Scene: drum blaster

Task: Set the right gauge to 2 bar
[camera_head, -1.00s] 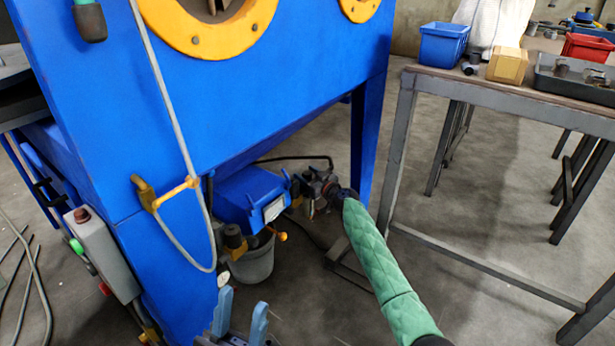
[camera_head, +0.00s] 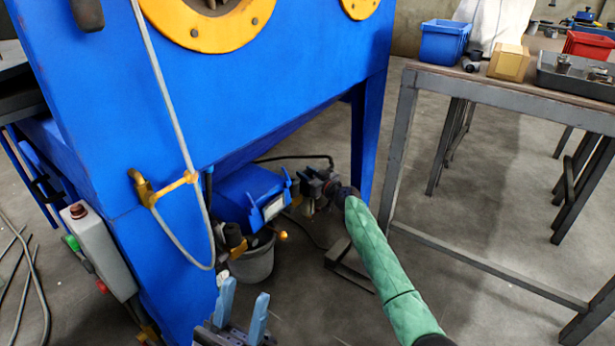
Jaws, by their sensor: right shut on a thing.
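My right arm, in a green sleeve, reaches under the blue blaster cabinet (camera_head: 270,85). My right gripper (camera_head: 290,186) is beside a blue box with a pale label (camera_head: 273,208). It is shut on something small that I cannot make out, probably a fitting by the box. No gauge dial can be read there. A small pale round thing (camera_head: 221,278), possibly a dial, shows left of the grey bucket (camera_head: 252,264). My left gripper (camera_head: 242,309) is at the bottom of the view, its two blue fingers apart with nothing between them.
A yellow valve with a grey hose (camera_head: 164,190) is on the cabinet's front. A grey control box (camera_head: 100,250) hangs at the left. A metal-framed table (camera_head: 500,93) stands at the right. A low metal frame (camera_head: 345,268) lies on the floor under the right arm.

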